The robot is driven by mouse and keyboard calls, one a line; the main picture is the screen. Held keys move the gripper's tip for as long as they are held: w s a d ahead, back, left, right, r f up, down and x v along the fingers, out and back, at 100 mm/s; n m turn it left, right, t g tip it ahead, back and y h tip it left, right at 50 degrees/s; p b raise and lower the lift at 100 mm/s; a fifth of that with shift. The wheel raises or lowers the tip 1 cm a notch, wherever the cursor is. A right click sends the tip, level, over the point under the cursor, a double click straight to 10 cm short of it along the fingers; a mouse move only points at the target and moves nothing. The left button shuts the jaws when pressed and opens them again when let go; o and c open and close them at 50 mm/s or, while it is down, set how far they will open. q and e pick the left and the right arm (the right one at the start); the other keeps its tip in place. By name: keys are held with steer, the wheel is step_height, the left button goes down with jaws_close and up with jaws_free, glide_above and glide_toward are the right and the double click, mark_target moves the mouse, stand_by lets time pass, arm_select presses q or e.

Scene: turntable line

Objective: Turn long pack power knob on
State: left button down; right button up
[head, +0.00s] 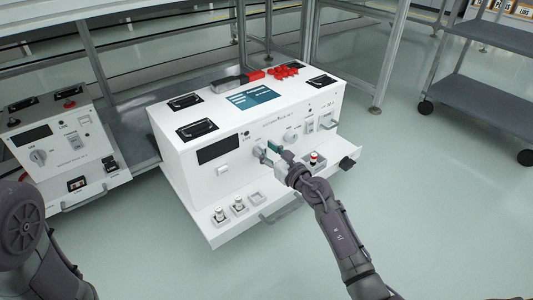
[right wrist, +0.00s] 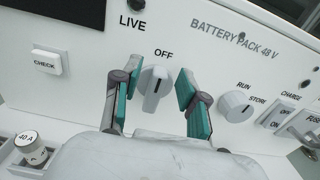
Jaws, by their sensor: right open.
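The long white battery pack (head: 178,150) stands in the middle of the head view, labelled "BATTERY PACK 48 V" on its front. My right gripper (right wrist: 159,94) is open, with one teal-padded finger on each side of this knob; I see gaps between pads and knob. In the head view my right gripper (head: 268,152) hides most of the knob. My left gripper is out of view.
A second knob (right wrist: 236,105), marked "RUN" and "STORE", sits close to the right finger. A check button (right wrist: 47,62) and a 40 A fuse (right wrist: 31,150) lie to the left. A smaller pack (head: 60,145) stands at left; a grey cart (head: 490,90) is at right.

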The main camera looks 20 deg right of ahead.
steer(key=shift+w, duration=0.1)
jaws_close()
